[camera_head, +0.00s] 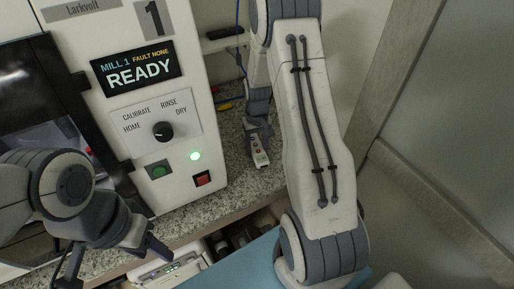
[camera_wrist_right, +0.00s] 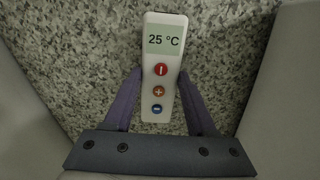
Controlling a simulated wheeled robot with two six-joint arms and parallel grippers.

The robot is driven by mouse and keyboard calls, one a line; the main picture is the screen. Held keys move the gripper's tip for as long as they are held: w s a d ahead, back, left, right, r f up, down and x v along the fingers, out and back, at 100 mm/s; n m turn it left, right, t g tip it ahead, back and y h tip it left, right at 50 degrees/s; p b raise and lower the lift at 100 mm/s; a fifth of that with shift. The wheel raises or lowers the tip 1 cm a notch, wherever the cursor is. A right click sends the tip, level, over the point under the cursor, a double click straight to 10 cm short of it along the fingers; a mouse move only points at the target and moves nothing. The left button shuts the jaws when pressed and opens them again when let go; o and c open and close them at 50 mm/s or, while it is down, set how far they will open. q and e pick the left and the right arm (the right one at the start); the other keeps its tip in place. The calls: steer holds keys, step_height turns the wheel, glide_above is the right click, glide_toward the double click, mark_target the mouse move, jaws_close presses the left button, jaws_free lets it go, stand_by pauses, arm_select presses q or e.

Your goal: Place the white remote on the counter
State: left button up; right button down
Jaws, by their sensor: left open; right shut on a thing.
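The white remote (camera_wrist_right: 161,78) has a small screen reading "25 °C" and red, orange and blue buttons. In the right wrist view it lies between the two fingers of my right gripper (camera_wrist_right: 160,92), which is shut on it. Speckled stone counter (camera_wrist_right: 80,45) fills the background behind it; I cannot tell whether the remote touches the counter. In the head view the remote (camera_head: 260,158) shows below my right gripper (camera_head: 258,140), over the counter (camera_head: 235,172) beside the machine. My left gripper (camera_head: 112,268) is open and empty at the lower left, in front of the counter.
A white machine (camera_head: 120,30) with a "READY" display, dial and buttons stands left of the remote. A dark object (camera_head: 222,33) sits on a small ledge behind. A white device with green lights (camera_head: 172,268) is below the counter edge. A wall closes off the right.

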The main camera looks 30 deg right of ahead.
mark_target(257, 149)
steer(key=shift+f, duration=0.8)
steer(key=shift+f, duration=0.2)
steer(key=shift+c, duration=1)
jaws_free()
steer(key=shift+r, duration=0.1)
step_height(257, 149, up, 12)
steer(key=shift+r, duration=0.15)
